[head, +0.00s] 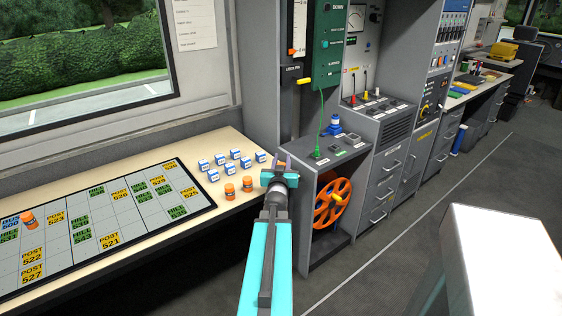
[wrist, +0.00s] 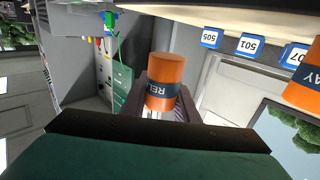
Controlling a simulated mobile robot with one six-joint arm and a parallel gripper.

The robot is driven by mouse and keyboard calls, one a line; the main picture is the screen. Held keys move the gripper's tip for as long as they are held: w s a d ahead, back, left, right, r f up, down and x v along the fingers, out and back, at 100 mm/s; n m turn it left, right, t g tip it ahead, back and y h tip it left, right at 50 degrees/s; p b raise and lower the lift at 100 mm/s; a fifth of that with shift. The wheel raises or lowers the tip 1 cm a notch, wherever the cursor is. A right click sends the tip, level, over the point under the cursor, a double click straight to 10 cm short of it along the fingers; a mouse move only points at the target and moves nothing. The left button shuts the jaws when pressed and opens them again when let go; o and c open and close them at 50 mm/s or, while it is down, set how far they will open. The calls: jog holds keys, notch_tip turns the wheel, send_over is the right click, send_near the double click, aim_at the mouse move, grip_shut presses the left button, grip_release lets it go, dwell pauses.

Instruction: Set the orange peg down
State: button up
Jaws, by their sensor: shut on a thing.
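My gripper (head: 281,166) is over the right end of the pale table, close to the grey cabinet. In the wrist view, an orange peg (wrist: 165,72) with a dark "RELAY" band stands between the two dark fingers (wrist: 163,105), which are shut on it. Two other orange pegs stand on the table to the left of my gripper, a nearer one (head: 229,191) and a farther one (head: 247,184). Another orange peg (head: 28,221) is on the board at far left.
Several blue-and-white numbered blocks (head: 220,159) stand on the table behind the orange pegs. The black-framed board (head: 120,235) with yellow and green labels fills the table's left. A cabinet (head: 330,165) with an orange reel (head: 332,204) is at right. Bare table (head: 255,198) shows beside the pegs.

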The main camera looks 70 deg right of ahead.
jog(key=shift+w+p+x, duration=0.2)
jog(key=shift+p+x, duration=0.05)
jog(key=shift+x, duration=0.9)
jog(key=shift+w+p+x, duration=0.15)
jog(key=shift+p+x, duration=0.05)
jog(key=shift+x, duration=0.9)
jog(key=shift+a+f, duration=0.1)
jog(key=shift+f, duration=0.1)
jog(key=shift+w+d, duration=0.3)
jog(key=shift+d, duration=0.35)
jog(key=shift+w+d+f, duration=0.1)
jog(key=shift+d+f, duration=0.1)
jog(key=shift+d, duration=0.1)
jog(key=shift+a+f+p, duration=0.15)
jog(key=shift+f+p, duration=0.15)
jog(key=shift+f, duration=1.15)
jog(key=shift+f, duration=0.2)
jog(key=o, duration=1.1)
jog(key=shift+c, duration=0.2)
jog(key=shift+r, duration=0.15)
